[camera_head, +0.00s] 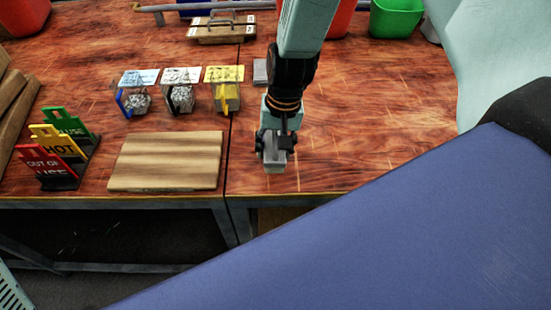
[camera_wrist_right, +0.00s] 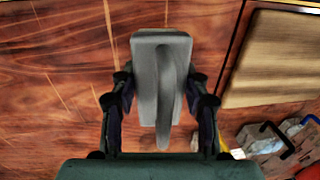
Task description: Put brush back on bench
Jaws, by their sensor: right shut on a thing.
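My right gripper (camera_head: 274,143) is shut on a grey brush (camera_head: 274,161). In the right wrist view the brush (camera_wrist_right: 160,50) sits between the two fingers (camera_wrist_right: 160,105), with its broad block end away from the wrist and its narrow handle toward it. The brush is over the wooden bench (camera_head: 350,130), close to the front edge, right of the seam. I cannot tell whether it touches the bench top. My left gripper is not in view.
A wooden board (camera_head: 166,161) lies left of the gripper. Coloured signs (camera_head: 58,150) stand at the left. A green bin (camera_head: 397,17) is at the back. The bench right of the gripper is clear.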

